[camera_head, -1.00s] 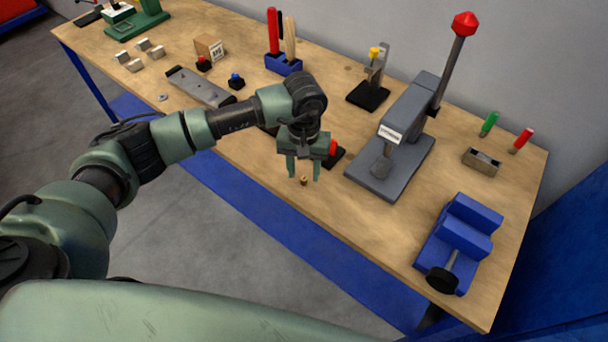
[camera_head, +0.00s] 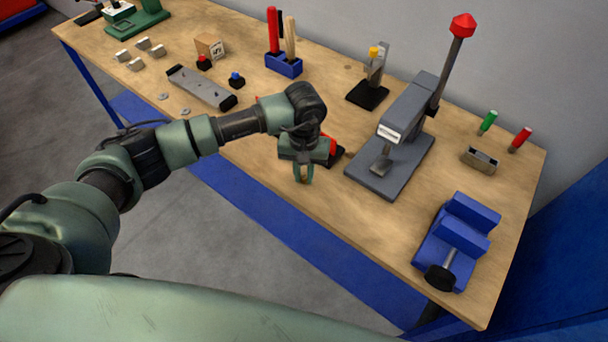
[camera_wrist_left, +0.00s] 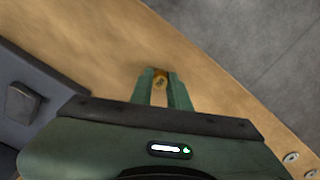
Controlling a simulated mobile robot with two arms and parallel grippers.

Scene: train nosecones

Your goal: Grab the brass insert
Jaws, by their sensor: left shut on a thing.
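The brass insert (camera_wrist_left: 160,79) is small and gold-coloured and sits between the tips of my left gripper in the left wrist view. My left gripper (camera_head: 303,178) is shut on it, close to the wooden tabletop near its front edge. In the head view the fingers hide most of the insert. I cannot tell whether it still touches the table. My right gripper is not in view.
A grey arbor press (camera_head: 398,150) with a red-tipped lever stands just right of my left gripper. A blue vise (camera_head: 458,240) is at the front right. A red object (camera_head: 333,146) lies behind the gripper. The tabletop (camera_head: 330,225) in front of the press is clear.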

